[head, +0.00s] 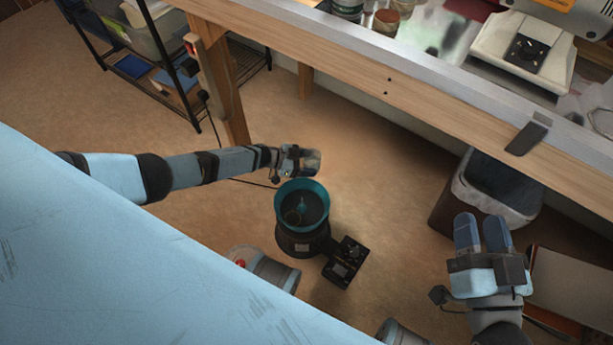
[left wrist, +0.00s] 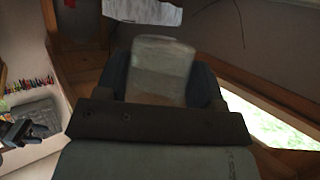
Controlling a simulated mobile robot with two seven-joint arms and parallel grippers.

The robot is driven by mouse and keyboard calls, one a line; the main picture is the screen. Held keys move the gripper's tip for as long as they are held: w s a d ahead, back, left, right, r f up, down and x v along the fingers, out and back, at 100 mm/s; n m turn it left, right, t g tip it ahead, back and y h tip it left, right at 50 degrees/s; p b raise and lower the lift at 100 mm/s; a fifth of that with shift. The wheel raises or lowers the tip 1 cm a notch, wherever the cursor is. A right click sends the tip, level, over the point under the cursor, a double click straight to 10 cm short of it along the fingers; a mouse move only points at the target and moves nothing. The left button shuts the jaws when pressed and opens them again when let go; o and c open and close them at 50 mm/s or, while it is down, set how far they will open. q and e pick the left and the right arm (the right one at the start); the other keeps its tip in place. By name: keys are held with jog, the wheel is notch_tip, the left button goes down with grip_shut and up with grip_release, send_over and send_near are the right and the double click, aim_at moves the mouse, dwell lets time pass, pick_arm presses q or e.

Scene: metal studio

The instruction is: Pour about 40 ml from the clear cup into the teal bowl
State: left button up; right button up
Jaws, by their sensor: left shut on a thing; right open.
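The clear cup (head: 313,162) is at the end of my left arm, just above and behind the teal bowl in the head view. My left gripper (head: 298,160) is shut on it. In the left wrist view the cup (left wrist: 161,70) sits between the dark fingers. Its tilt and how much it holds are hard to tell. The teal bowl (head: 279,205) is open at the top and rests on a dark round stand (head: 303,243); its inside is dark, with a small teal shape in it. My right gripper (head: 482,235) is open and empty, far to the right.
A black box with a small display (head: 346,262) is beside the stand. A long wooden workbench (head: 380,80) crosses the top, with a bin (head: 495,190) under it at right. A black shelf rack (head: 165,70) stands at upper left.

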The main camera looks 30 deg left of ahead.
pick_arm(q)
jog(key=shift+s, duration=0.15)
jog(key=shift+s+r+m+t, duration=0.2)
jog(key=shift+s+m+t, duration=0.2)
jog(key=shift+m, duration=0.1)
jog(key=shift+s+d+r+m+t+h+b, duration=0.15)
jog(key=shift+s+m+t+h+b, duration=0.45)
jog(key=shift+m+b, duration=0.55)
jog(key=shift+s+r+m+t+h+b, duration=0.1)
jog(key=shift+s+m+t+h+b, duration=0.45)
jog(key=shift+m+b, duration=0.65)
jog(key=shift+s+d+r+m+t+h+b, duration=0.15)
jog(key=shift+s+m+t+h+b, duration=0.5)
jog(key=shift+m, duration=0.8)
pick_arm(e)
jog(key=shift+n+g+y, duration=0.4)
jog(key=shift+g, duration=0.5)
jog(key=shift+a+f, duration=0.2)
jog(key=shift+f, duration=0.6)
jog(key=shift+a+f, duration=0.25)
jog(key=shift+f, duration=0.5)
jog(key=shift+a+f, duration=0.2)
jog(key=shift+f, duration=0.6)
